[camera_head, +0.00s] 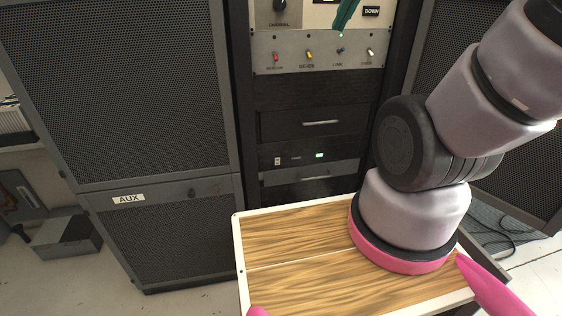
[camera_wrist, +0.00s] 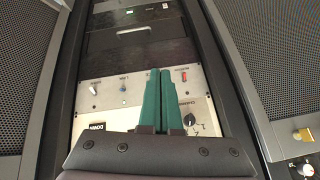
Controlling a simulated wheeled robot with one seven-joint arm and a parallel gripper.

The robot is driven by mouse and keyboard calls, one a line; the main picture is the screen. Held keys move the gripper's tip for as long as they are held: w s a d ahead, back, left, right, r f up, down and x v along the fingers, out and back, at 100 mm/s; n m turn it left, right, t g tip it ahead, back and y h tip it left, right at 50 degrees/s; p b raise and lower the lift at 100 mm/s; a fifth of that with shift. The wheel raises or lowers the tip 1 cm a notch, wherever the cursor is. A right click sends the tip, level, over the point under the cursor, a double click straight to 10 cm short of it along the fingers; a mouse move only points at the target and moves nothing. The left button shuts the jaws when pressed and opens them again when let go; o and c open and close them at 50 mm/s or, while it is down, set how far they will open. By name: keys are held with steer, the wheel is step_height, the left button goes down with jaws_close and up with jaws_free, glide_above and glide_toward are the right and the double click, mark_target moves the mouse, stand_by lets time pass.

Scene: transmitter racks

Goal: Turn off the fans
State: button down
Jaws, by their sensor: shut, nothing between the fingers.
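A grey switch panel (camera_head: 290,66) in the rack carries a row of small toggles. From left to right they are a red toggle (camera_head: 276,56), a yellow toggle (camera_head: 309,54), a blue toggle (camera_head: 340,50) and a white toggle (camera_head: 370,52). Their labels are too small to read, so I cannot tell which serves the fans. My gripper (camera_head: 345,14) has teal fingers and is shut and empty, above the toggle row. In the wrist view, which sees the panel upside down, the fingers (camera_wrist: 160,74) cover the yellow toggle's place. The red toggle (camera_wrist: 184,76) shows beside them.
A channel knob (camera_head: 280,5) and a DOWN label (camera_head: 371,11) sit above the toggles. Below are drawers and a unit with a green light (camera_head: 319,155). A mesh AUX cabinet (camera_head: 160,90) stands left, another mesh cabinet right. A wooden top (camera_head: 290,240) lies in front.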

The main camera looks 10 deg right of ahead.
steer(key=w+d+f+n+h, duration=0.1)
steer(key=w+d+f+n, duration=0.1)
steer(key=w+f+n, duration=0.55)
steer(key=w+d+f+n, duration=0.2)
steer(key=w+f, duration=0.8)
steer(key=f, duration=0.2)
steer(key=s+a+f+n+y, duration=0.1)
steer(key=a+f+n+y, duration=0.1)
steer(key=f, duration=1.1)
steer(key=a+f+n+g+y, duration=0.1)
steer(key=a+f+n+y, duration=0.2)
steer(key=f, duration=1)
steer(key=a+n, duration=0.2)
steer(key=n, duration=0.2)
steer(key=shift+s, duration=0.35)
steer(key=shift+n, duration=0.25)
glide_toward(277, 162)
steer(key=shift+s+x, duration=0.2)
steer(key=shift+x, duration=1.3)
steer(key=shift+s+x, duration=0.2)
steer(key=shift+x, duration=1.25)
